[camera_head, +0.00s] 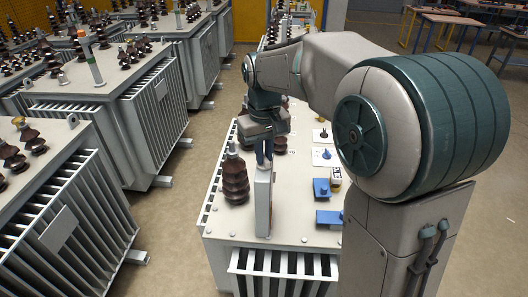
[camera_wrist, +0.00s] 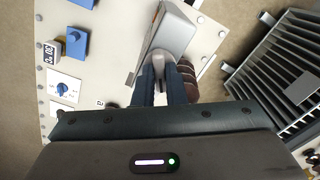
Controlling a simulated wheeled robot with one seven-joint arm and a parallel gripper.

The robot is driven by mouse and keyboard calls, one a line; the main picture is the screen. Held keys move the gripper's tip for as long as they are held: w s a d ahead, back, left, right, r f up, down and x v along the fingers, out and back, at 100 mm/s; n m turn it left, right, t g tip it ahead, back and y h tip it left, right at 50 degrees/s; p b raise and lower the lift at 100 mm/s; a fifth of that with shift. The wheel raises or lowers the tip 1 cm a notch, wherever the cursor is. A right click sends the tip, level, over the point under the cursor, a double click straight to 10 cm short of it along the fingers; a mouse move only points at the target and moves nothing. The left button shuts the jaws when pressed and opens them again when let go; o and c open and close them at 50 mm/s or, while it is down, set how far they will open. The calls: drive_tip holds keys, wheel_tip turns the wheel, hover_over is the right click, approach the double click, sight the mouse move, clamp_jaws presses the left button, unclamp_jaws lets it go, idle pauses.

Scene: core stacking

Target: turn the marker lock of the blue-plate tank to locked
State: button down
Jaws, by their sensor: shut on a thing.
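The tank (camera_head: 222,240) below my arm has a pale grey lid carrying two blue plates with small knobs, one farther back (camera_head: 321,187) and one nearer (camera_head: 329,217). A blue plate also shows at the upper left of the wrist view (camera_wrist: 77,42). My gripper (camera_head: 263,160) is over the lid, left of the blue plates and apart from them. Its fingers (camera_wrist: 163,88) are shut on the top of a tall, narrow grey upright piece (camera_head: 263,208). I cannot tell which fitting is the marker lock or how it is set.
A brown ribbed insulator (camera_head: 234,180) stands close left of the grey piece. A white plate with a blue knob (camera_head: 321,155) and a small counter (camera_head: 336,178) are on the lid's right side. Other finned tanks (camera_head: 60,210) stand left across an aisle.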

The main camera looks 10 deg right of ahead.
drive_tip(key=m, duration=0.6)
idle(0.6)
drive_tip(key=c, duration=1.5)
unclamp_jaws()
drive_tip(key=shift+r, duration=0.1)
wheel_tip(320, 180, up, 14)
drive_tip(key=shift+f, duration=0.15)
